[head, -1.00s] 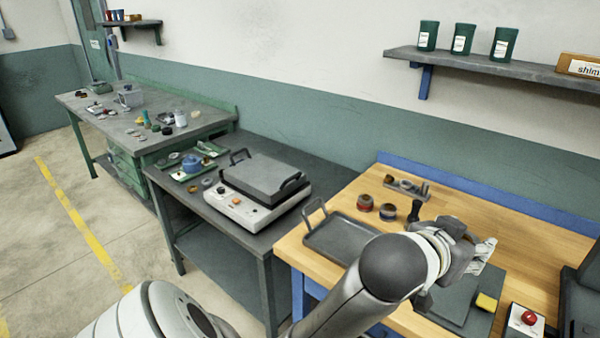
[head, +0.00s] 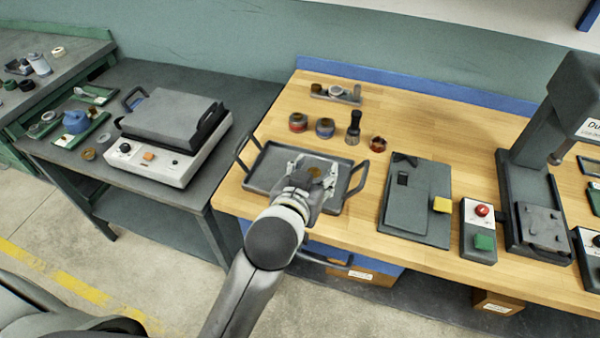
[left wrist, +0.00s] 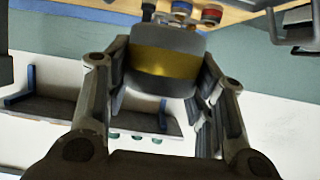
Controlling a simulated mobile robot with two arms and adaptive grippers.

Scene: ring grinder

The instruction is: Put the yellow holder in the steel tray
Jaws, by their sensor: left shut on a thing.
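The steel tray (head: 258,186) is a dark, shallow tray with two raised handles, on the wooden bench in the head view. My left gripper (head: 316,172) is over the tray's right part. It is shut on the yellow holder (left wrist: 165,65), a grey cylinder with a yellow band, which fills the space between the fingers in the left wrist view. In the head view only a small brownish top of the holder (head: 316,171) shows. How high it is above the tray floor is unclear. My right gripper is not in view.
A red-banded holder (head: 298,122), a blue-banded holder (head: 325,127), a dark stamp-like tool (head: 353,128) and a reddish ring-shaped part (head: 377,144) stand behind the tray. A dark plate with a yellow block (head: 442,205) lies to the right. A hot-plate-like device (head: 170,130) stands left.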

